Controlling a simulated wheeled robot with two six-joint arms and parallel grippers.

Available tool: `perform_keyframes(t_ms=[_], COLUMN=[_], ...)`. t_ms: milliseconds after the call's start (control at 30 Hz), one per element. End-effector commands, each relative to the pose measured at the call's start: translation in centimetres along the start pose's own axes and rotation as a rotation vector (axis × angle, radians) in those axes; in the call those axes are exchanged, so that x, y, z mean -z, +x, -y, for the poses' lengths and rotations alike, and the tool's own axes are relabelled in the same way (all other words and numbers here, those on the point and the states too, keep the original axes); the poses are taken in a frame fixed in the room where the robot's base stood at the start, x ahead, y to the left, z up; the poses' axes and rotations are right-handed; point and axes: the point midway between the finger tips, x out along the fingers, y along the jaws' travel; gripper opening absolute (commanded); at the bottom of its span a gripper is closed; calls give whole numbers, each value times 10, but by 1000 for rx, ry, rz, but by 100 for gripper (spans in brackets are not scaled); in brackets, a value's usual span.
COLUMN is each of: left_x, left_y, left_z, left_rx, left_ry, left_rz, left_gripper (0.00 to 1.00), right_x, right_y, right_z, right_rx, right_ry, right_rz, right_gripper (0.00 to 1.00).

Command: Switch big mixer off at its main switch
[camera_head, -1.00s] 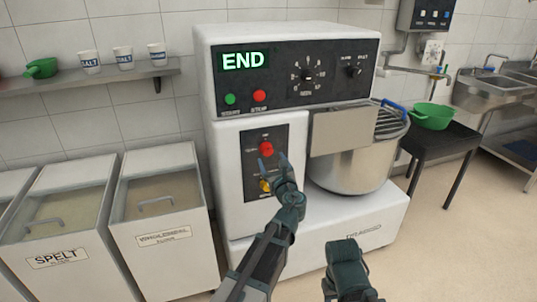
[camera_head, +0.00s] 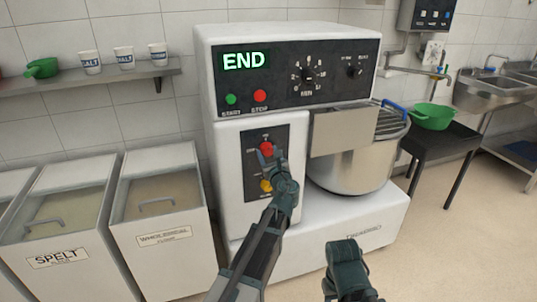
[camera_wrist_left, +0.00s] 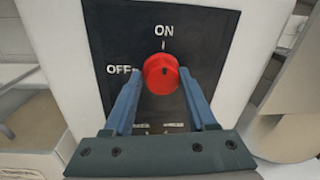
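The big mixer (camera_head: 225,165) is a white machine with a black top panel and a green lit display (camera_head: 243,61) reading END. Its main switch is a red rotary knob (camera_wrist_left: 161,74) on a lower black plate, with ON marked above it and OFF to its left. The knob also shows in the head view (camera_head: 266,149), partly hidden by my left gripper. My left gripper (camera_wrist_left: 160,78) has its two blue fingers apart, one on each side of the knob; I cannot tell whether they touch it. My right gripper (camera_head: 346,252) is low in front of the mixer, its fingers not clearly visible.
A yellow knob (camera_head: 265,186) sits below the red one. Green and red buttons are on the top panel. The steel bowl (camera_head: 350,170) stands to the right. Flour bins (camera_head: 165,235) are on the left, a table with a green bowl (camera_head: 433,116) on the right.

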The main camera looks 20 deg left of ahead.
Motion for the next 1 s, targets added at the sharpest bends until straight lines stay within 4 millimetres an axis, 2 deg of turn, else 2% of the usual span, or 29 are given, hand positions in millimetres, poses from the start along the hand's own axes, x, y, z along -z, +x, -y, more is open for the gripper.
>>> perform_keyframes(t_ms=[33,200,567,1000], left_x=[0,0,1,2], left_y=[0,0,0,0], left_z=[2,3,4,6], left_rx=[5,6,10,17], left_ry=[1,1,-77,-452], left_rz=[0,0,5,32], left_gripper=[31,1,1,1], right_x=[0,0,0,0], right_y=[0,0,2,8], right_z=[0,0,0,1], right_rx=[0,0,0,0], right_ry=[0,0,0,0], right_rz=[0,0,0,0], right_gripper=[50,50,50,50])
